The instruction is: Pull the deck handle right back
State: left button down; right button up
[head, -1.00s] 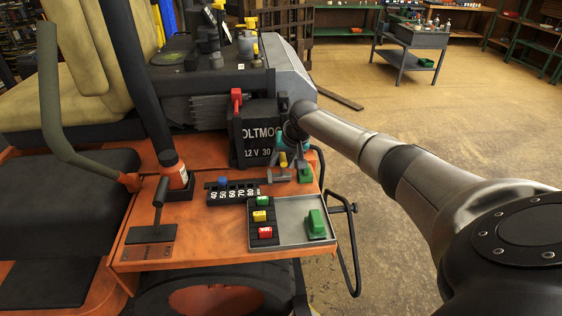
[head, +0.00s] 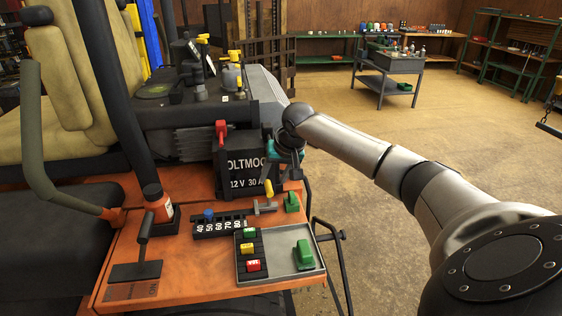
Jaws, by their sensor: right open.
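No handle bears a readable deck label. My left gripper is out of view.
A grey tray (head: 318,268) holds red, yellow and green blocks at the console's front right. The black battery (head: 245,165) and a dark post (head: 118,100) rise behind the console. A black bent rail (head: 340,262) sticks out right. Open floor lies beyond.

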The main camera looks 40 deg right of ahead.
jog(key=v, duration=0.6)
jog(key=shift+r, duration=0.2)
jog(key=shift+s+f, duration=0.1)
jog(key=shift+s, duration=0.1)
